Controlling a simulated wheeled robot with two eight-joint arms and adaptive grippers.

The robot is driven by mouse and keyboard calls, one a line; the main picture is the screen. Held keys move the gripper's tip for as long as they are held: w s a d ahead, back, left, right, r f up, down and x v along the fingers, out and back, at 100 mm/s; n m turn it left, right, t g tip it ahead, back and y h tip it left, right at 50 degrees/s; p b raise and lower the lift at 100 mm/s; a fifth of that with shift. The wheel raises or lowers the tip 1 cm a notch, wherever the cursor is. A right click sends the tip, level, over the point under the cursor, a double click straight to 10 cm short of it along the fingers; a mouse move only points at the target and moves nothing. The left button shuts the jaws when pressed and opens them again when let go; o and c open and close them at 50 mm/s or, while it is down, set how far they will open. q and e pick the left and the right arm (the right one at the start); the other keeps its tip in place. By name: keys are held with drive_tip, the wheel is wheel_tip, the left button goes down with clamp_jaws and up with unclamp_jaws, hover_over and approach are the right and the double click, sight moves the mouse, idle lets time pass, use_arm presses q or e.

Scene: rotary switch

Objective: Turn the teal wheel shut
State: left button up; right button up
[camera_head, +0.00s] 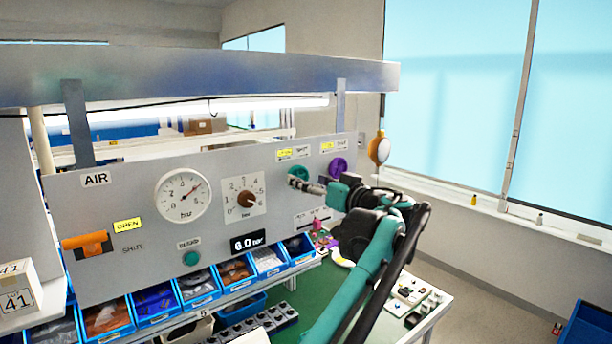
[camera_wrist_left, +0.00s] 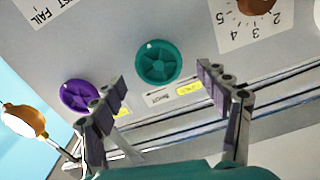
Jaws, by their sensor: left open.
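The teal wheel (camera_head: 298,173) is a round spoked handwheel on the upright grey panel, partly hidden by my gripper in the head view. The left wrist view shows it whole (camera_wrist_left: 158,63), with a small white mark on its rim. My left gripper (camera_head: 308,186) is open in front of the panel. In the left wrist view its two fingers (camera_wrist_left: 162,88) stand apart, one to either side of the wheel's lower part, with nothing between them; I cannot tell how far off the wheel is. A yellow tag (camera_head: 285,154) sits above the wheel. My right gripper is not in view.
A purple wheel (camera_head: 338,166) is beside the teal one. The panel also carries a gauge (camera_head: 183,195), a rotary knob (camera_head: 246,199), a green button (camera_head: 191,258), a 6.0 bar display (camera_head: 247,242) and an orange lever (camera_head: 88,244). Blue bins (camera_head: 153,302) line up below. An orange-white ball (camera_head: 379,150) hangs at right.

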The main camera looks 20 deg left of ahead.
use_arm(q)
drive_tip(key=shift+x, duration=1.05)
drive_tip(key=shift+w, duration=0.15)
drive_tip(key=c, duration=1.2)
